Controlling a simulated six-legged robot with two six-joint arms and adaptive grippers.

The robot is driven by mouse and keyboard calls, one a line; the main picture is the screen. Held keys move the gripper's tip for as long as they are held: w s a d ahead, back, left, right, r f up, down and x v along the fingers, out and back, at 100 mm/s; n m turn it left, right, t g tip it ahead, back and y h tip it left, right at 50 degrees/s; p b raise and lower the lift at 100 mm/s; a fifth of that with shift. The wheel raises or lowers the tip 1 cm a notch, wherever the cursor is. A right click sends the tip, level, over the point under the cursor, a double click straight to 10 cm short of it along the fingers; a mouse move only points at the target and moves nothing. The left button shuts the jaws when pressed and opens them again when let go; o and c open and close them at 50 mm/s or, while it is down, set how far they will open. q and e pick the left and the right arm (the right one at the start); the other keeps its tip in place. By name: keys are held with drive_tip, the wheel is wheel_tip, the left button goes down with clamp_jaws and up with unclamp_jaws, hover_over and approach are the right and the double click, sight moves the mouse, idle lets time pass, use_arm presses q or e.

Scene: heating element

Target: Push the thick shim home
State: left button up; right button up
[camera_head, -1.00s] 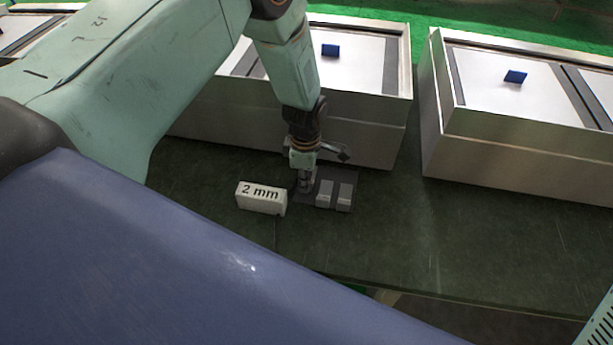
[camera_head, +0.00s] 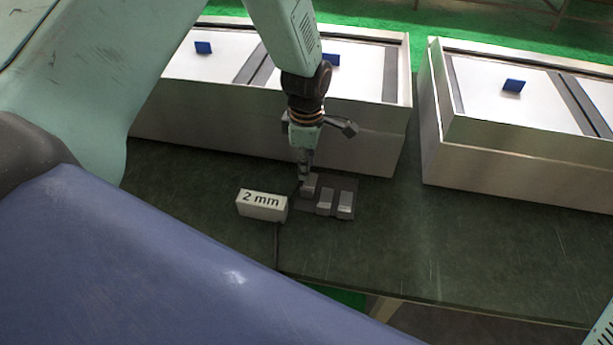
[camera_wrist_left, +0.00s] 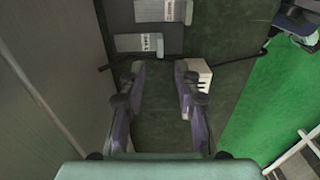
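A dark plate (camera_head: 333,211) on the table carries grey blocks in a row: a left block (camera_head: 310,185), a middle block (camera_head: 325,202) and a right block (camera_head: 345,205). I cannot tell which is the thick shim. My left gripper (camera_head: 304,172) points down at the left block, which it partly hides; contact is unclear. In the left wrist view, my left gripper (camera_wrist_left: 159,68) has its fingers apart with nothing held between them. Two pale labelled blocks, one upper (camera_wrist_left: 163,10) and one lower (camera_wrist_left: 130,43), lie beyond the fingertips. My right gripper is not in view.
A white block marked "2 mm" (camera_head: 262,206) stands just left of the plate. A metal-sided box (camera_head: 350,135) stands close behind the plate, and another box (camera_head: 520,165) stands at right. The table (camera_head: 400,250) is clear in front and to the right.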

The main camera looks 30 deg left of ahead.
use_arm(q)
drive_tip(key=shift+r, duration=1.7)
drive_tip(key=shift+s+f, duration=0.1)
